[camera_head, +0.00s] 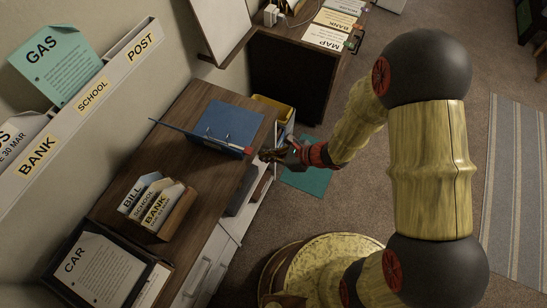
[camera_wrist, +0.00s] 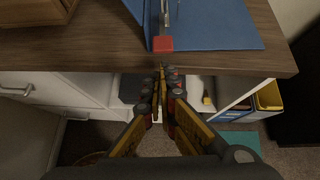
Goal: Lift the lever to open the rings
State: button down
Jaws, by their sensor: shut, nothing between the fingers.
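A blue ring binder (camera_head: 230,122) lies open on the wooden desk, with one cover flat and the other raised and seen nearly edge-on. It also shows in the wrist view (camera_wrist: 217,24), with metal rings (camera_wrist: 165,12) partly in view. The lever has a red tip (camera_wrist: 163,43) at the binder's near edge; the red tip also shows in the head view (camera_head: 247,150). My gripper (camera_head: 267,155) is shut and empty, just off the desk's front edge beside the lever. In the wrist view its fingertips (camera_wrist: 161,72) are just short of the red tip, apparently apart from it.
The desk top (camera_head: 190,155) has a wooden letter holder (camera_head: 176,212) and a framed CAR sheet (camera_head: 98,268) left of the binder. A wall rack (camera_head: 92,95) hangs above. Below the desk edge are shelves and a yellow file box (camera_wrist: 268,97). The floor beyond is open.

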jog(key=shift+b+x, duration=0.5)
jog(key=shift+x, duration=1.5)
jog(key=shift+r+p, duration=0.2)
jog(key=shift+p, duration=0.15)
notch_tip(320, 180, up, 7)
jog(key=g+h+p, duration=0.2)
jog(key=h+p, duration=0.4)
jog(key=p, duration=1.1)
send_over(251, 157)
jog(key=d, duration=0.1)
jog(key=shift+s+d, duration=0.15)
jog(key=shift+s, duration=0.05)
jog(key=shift+w+a+r+p, duration=0.15)
jog(key=shift+a+r+p, duration=0.45)
jog(key=shift+p, duration=0.4)
